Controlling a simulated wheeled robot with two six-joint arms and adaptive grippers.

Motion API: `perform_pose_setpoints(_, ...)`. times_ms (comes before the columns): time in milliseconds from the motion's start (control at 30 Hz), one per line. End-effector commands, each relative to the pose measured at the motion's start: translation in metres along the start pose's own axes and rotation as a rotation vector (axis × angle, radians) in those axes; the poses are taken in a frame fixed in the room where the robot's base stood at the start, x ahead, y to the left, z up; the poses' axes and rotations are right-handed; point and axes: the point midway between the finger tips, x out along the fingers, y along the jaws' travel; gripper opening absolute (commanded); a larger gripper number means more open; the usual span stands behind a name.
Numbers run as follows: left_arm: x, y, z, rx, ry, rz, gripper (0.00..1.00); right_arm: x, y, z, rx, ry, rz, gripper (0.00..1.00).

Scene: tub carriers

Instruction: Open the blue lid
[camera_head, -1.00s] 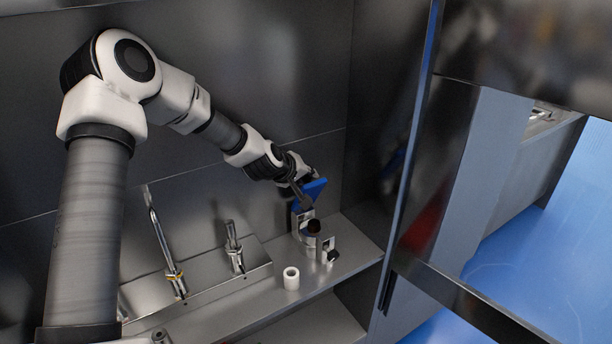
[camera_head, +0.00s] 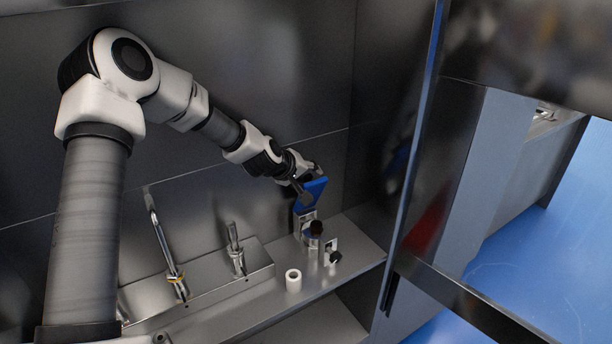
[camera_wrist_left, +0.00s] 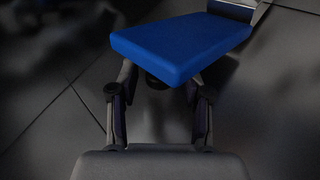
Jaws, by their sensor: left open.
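The blue lid (camera_head: 311,194) stands tilted up on a metal fixture (camera_head: 308,222) at the right end of the metal shelf. My left gripper (camera_head: 298,190) is at the lid, on its left side in the head view. In the left wrist view the lid (camera_wrist_left: 182,42) shows as a thick blue slab in front of the open fingers (camera_wrist_left: 158,90). The fingertips reach to the lid's near edge or under it. I cannot tell whether they touch it. My right gripper is not in view.
A white ring-shaped piece (camera_head: 293,281) stands on the shelf. Two metal rods stand on a raised metal block (camera_head: 215,287) to the left. Metal walls close the back and right; a dark frame post stands at right.

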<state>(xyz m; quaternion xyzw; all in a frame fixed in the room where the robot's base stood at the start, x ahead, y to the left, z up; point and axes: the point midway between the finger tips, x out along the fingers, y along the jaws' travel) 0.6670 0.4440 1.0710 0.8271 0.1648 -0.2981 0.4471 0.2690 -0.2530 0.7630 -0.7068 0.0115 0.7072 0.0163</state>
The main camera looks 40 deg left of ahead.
Motion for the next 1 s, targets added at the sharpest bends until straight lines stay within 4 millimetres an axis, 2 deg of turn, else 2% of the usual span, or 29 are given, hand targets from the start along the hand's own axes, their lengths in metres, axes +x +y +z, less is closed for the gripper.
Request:
perform_pose_setpoints(133,-0.005,0.000,0.000,-0.003,0.001,0.001,0.48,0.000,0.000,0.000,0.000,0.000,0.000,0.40)
perform_pose_setpoints(267,-0.021,0.001,-0.001,-0.006,0.002,0.003,0.48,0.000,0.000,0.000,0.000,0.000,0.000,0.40)
perform_pose_setpoints(733,-0.108,0.001,-0.002,-0.008,0.004,0.006,0.48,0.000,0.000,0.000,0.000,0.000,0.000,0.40)
perform_pose_setpoints(833,-0.117,0.000,-0.001,-0.005,0.001,0.002,0.48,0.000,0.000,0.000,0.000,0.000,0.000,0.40)
perform_pose_setpoints(1000,-0.119,0.000,0.000,-0.001,-0.001,0.000,0.48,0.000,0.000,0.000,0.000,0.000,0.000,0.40)
